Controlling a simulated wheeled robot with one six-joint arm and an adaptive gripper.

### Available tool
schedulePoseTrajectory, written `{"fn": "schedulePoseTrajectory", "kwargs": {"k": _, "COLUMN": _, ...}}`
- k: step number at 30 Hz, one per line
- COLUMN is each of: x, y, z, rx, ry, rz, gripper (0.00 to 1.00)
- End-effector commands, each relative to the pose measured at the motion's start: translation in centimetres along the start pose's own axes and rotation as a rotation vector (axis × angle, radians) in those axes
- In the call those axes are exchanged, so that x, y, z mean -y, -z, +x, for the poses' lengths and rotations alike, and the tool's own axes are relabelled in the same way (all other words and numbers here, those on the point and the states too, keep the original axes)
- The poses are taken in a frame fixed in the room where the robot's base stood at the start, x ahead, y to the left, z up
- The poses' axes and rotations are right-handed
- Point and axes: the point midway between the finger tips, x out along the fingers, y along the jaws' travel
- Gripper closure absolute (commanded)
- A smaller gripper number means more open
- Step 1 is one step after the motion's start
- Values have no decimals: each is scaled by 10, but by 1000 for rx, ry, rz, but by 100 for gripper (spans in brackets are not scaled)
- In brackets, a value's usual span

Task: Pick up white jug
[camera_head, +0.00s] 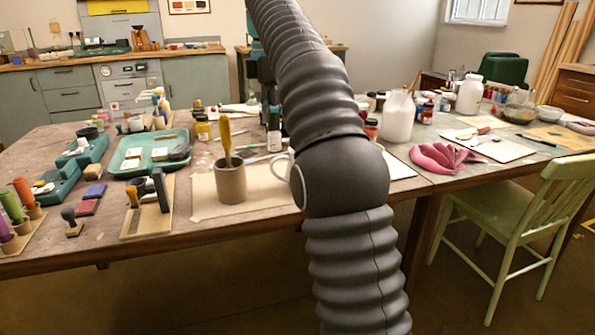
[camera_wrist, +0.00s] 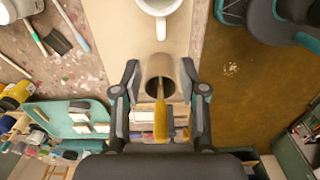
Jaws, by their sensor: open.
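A white handled vessel (camera_head: 283,167) stands on the beige board, mostly hidden behind my arm in the head view. In the wrist view its white rim and handle (camera_wrist: 160,9) show at the top edge, cut off by the frame. A larger white jug-like container (camera_head: 397,117) stands further right on the table. My gripper (camera_wrist: 160,80) is open and empty, with its fingers apart on either side of the brown pot in the picture. I cannot tell its height above the pot. The vessel lies beyond the fingertips.
The brown pot (camera_head: 231,182) holds a yellow-handled tool (camera_head: 226,135) that sticks up beside the white vessel. A teal tray (camera_head: 130,160) and stamps are on the left. A pink cloth (camera_head: 445,157) lies right, and a green chair (camera_head: 515,215) stands at the table's right front.

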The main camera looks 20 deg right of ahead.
Motion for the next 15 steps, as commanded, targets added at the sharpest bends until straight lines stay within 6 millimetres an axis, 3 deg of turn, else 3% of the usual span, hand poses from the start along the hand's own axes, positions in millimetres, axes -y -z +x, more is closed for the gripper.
{"fn": "schedulePoseTrajectory", "kwargs": {"k": 15, "x": 0, "y": 0, "z": 52, "rx": 0, "ry": 5, "rz": -6, "gripper": 58}}
